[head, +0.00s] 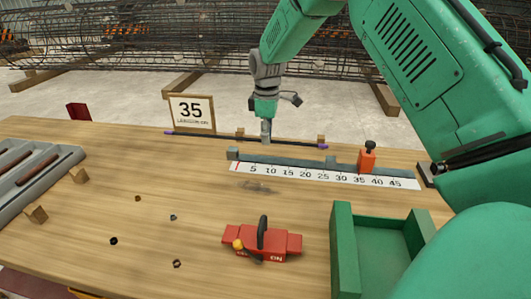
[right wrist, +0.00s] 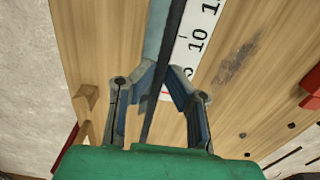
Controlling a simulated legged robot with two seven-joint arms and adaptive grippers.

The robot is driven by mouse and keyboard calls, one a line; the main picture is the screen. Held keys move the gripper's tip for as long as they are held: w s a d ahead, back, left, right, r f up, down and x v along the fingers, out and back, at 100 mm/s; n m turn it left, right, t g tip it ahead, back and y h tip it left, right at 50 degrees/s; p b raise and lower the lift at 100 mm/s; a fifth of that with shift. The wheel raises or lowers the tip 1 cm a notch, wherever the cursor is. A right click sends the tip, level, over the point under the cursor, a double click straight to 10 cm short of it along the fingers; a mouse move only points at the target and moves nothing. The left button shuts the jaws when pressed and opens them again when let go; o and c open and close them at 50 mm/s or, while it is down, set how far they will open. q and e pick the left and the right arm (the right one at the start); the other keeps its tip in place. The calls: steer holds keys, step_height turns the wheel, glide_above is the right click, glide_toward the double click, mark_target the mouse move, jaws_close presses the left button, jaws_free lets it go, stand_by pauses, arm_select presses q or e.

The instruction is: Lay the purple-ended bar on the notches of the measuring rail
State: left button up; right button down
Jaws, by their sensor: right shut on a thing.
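The dark bar with purple ends (head: 215,138) lies level across the far part of the table in the head view, just behind the measuring rail (head: 290,162). My right gripper (head: 266,139) points down and is shut on the bar near its middle. In the right wrist view the bar (right wrist: 176,25) runs between the fingers (right wrist: 157,100), with the rail (right wrist: 157,30) and its number strip beside it. I cannot tell how far the bar is above the table. The rail has a grey end block at left and an orange stop (head: 367,156) near 35. My left gripper is not in view.
A sign reading 35 (head: 191,112) stands behind the bar, with small wooden blocks near the bar. A red switch box (head: 262,241) and a green tray (head: 341,255) are in front. A grey rack (head: 35,165) is at left; small nuts lie between.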

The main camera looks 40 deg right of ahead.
mark_target(268, 160)
steer(key=f, duration=0.4)
steer(key=shift+d+f+b, duration=0.2)
steer(key=shift+d+b, duration=0.1)
steer(key=shift+a, duration=0.15)
steer(key=c, duration=1.6)
jaws_free()
steer(key=shift+s, duration=0.1)
steer(key=shift+r, duration=0.35)
step_height(268, 160, up, 11)
steer(key=shift+r+p, duration=0.2)
steer(key=shift+p, duration=0.7)
